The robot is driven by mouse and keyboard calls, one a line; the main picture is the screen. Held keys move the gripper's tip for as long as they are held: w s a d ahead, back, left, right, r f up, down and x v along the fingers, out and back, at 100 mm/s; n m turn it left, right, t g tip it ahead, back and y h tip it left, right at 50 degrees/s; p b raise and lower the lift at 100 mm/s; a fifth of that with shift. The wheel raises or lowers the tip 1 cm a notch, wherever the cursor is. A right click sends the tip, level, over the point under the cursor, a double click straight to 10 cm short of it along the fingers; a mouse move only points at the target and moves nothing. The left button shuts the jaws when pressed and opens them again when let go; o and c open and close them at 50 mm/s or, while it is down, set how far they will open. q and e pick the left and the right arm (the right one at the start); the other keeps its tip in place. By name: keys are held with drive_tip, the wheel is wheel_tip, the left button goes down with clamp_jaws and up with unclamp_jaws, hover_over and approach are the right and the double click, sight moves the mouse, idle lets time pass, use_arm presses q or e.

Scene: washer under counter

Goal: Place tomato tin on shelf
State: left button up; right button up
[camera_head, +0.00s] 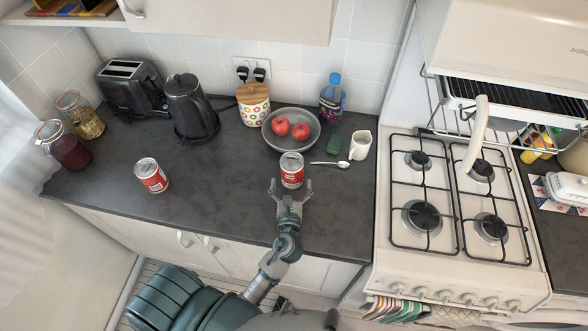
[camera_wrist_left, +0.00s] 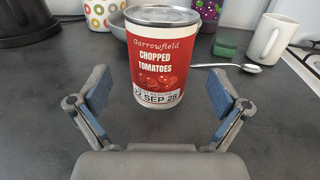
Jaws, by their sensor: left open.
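A red and white tomato tin (camera_head: 292,170) stands upright on the dark counter, in front of the grey bowl. In the left wrist view the tin (camera_wrist_left: 162,58) reads "Chopped Tomatoes" and stands just beyond the fingertips. My left gripper (camera_head: 290,187) is open, its fingers (camera_wrist_left: 158,100) spread on either side of the space in front of the tin, holding nothing. A second red and white tin (camera_head: 151,175) stands to the left on the counter. Part of a shelf (camera_head: 75,18) shows at the top left. My right gripper is not in view.
A grey bowl with two red fruits (camera_head: 291,130) stands behind the tin. A spoon (camera_head: 331,163), green sponge (camera_head: 334,142) and white mug (camera_head: 360,145) lie right of it. A kettle (camera_head: 191,108), toaster (camera_head: 131,88) and jars (camera_head: 80,115) stand left. The counter's front left is clear.

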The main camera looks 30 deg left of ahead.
use_arm(q)
drive_tip(key=x, duration=0.5)
drive_tip(key=shift+w, duration=0.15)
drive_tip(key=shift+r, duration=0.15)
drive_tip(key=c, duration=1.7)
